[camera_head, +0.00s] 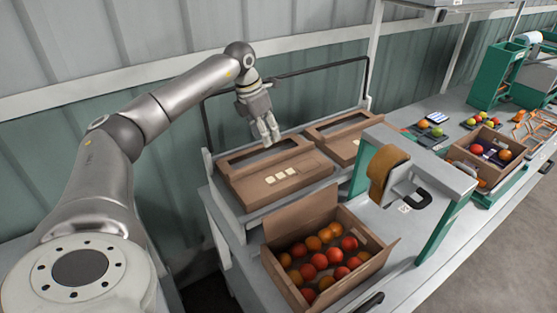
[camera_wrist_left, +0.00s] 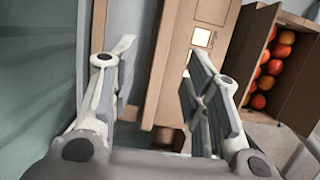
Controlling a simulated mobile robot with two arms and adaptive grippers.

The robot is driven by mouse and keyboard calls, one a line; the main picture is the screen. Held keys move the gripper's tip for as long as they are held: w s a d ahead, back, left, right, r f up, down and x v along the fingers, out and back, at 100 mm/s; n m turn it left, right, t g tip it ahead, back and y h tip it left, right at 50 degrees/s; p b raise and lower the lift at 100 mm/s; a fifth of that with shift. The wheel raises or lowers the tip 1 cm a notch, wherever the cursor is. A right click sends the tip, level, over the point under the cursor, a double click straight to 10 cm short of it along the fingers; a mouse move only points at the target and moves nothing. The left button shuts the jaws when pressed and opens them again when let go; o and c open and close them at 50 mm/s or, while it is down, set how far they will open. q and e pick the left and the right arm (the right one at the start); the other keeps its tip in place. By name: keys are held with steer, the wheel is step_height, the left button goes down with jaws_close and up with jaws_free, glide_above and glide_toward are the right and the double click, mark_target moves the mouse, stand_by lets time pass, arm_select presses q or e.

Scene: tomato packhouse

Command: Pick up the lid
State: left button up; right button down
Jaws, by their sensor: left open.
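A brown cardboard lid (camera_head: 290,193) with a long window opening and several pale labels lies on the rack behind the open carton. A second, similar lid (camera_head: 349,149) lies to its right. My left gripper (camera_head: 268,141) is open and empty, pointing down above the back edge of the nearer lid. In the left wrist view the open fingers (camera_wrist_left: 160,75) stand on either side of a strip of brown cardboard lid (camera_wrist_left: 174,55). I cannot tell whether they touch it. My right gripper is in neither view.
An open carton (camera_head: 272,232) of red and orange tomatoes stands in front of the lids. A green-legged frame with a brown tape roll (camera_head: 382,172) stands to the right. Another tomato crate (camera_head: 456,154) is farther right. A dark rail (camera_head: 322,68) runs behind the rack.

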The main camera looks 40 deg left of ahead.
mark_target(274, 157)
arm_select(q)
steer(key=x, duration=0.3)
steer(key=shift+s+d+f+p, duration=0.1)
steer(key=shift+f+p, duration=0.2)
steer(key=shift+f, duration=0.25)
steer(key=p+x, duration=0.2)
steer(key=x, duration=0.2)
steer(key=shift+d+f+p, duration=0.1)
steer(key=shift+d+p, duration=0.1)
steer(key=shift+p, duration=0.1)
steer(key=shift+w+f, duration=0.2)
steer(key=shift+f, duration=0.25)
steer(key=shift+c, duration=0.3)
steer(key=shift+r, duration=0.1)
steer(key=c, duration=0.5)
jaws_close()
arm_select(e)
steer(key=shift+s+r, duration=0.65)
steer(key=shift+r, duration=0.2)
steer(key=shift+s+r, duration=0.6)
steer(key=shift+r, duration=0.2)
